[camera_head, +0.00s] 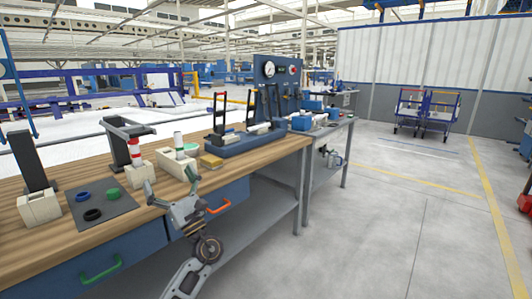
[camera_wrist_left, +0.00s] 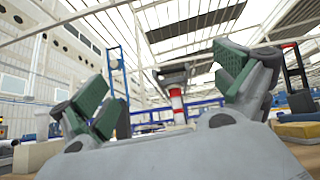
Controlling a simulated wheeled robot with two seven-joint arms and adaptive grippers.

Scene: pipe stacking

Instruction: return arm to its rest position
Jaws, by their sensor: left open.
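My left gripper (camera_head: 170,183) is open and empty at the front edge of the wooden workbench (camera_head: 260,150), with its fingers pointing up. In the left wrist view its green-padded fingers (camera_wrist_left: 165,95) are spread wide with nothing between them. Behind them stands a red-and-white pipe stack (camera_wrist_left: 177,105). In the head view this stack (camera_head: 135,150) stands upright in a beige block (camera_head: 141,173), apart from the gripper. A white pipe with a green band (camera_head: 178,143) stands in a second beige block (camera_head: 171,164). My right gripper is not in view.
A grey mat (camera_head: 118,205) holds blue, green and black rings. A beige block (camera_head: 39,209) with a dark upright stands at the left. A yellow block (camera_head: 211,161) and a blue fixture (camera_head: 245,141) are farther right. Drawer handles (camera_head: 103,270) protrude in front.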

